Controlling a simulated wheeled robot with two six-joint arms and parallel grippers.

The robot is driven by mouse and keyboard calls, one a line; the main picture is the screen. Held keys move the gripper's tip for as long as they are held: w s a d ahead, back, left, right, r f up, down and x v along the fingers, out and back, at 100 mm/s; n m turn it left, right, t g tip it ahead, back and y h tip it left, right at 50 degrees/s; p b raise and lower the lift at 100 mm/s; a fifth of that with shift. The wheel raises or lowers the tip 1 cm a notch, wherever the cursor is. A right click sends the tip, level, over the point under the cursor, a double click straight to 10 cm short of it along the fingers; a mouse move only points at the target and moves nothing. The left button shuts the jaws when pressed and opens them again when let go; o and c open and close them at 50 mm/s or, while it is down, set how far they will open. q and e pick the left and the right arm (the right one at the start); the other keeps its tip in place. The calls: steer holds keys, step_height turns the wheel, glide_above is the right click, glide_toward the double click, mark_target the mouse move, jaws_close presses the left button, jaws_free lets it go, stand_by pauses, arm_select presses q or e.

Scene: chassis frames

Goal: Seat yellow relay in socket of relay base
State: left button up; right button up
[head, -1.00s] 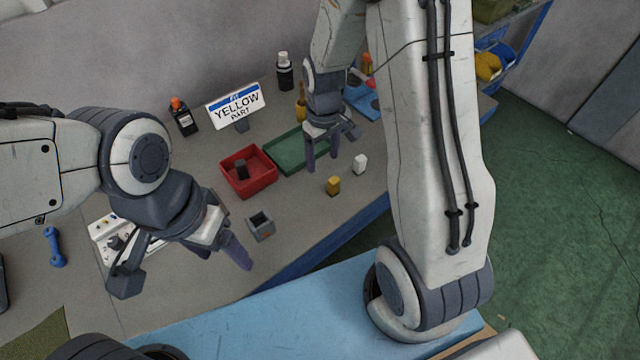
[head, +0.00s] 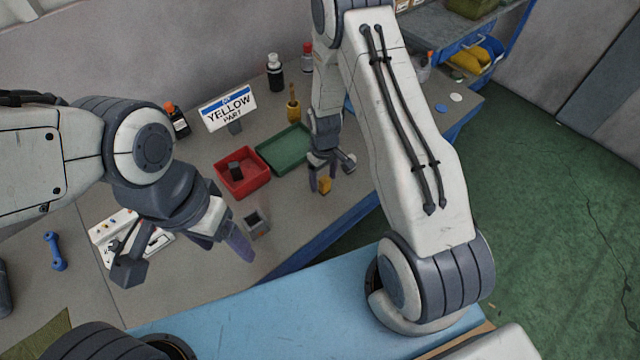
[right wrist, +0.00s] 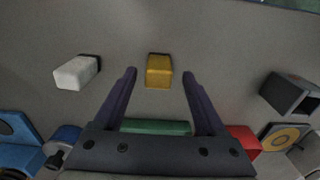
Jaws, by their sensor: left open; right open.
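The yellow relay (head: 324,185) stands on the bench near its front edge. In the right wrist view the yellow relay (right wrist: 159,71) lies just beyond and between the fingertips. My right gripper (head: 322,180) is open above it, and its fingers (right wrist: 159,74) show apart with nothing between them. The relay base (head: 256,222) is a grey block with a dark open socket, left of the relay; it also shows in the right wrist view (right wrist: 292,92). My left gripper (head: 190,262) is open and empty, left of the relay base.
A red tray (head: 240,180) holds a dark block, and a green tray (head: 284,150) stands beside it. A sign reading "YELLOW PART" (head: 228,108) stands behind. A white block (right wrist: 77,72) shows in the right wrist view. Bottles stand along the back.

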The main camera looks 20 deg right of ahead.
steer(key=shift+f, duration=0.5)
jaws_close()
steer(key=shift+r, duration=0.1)
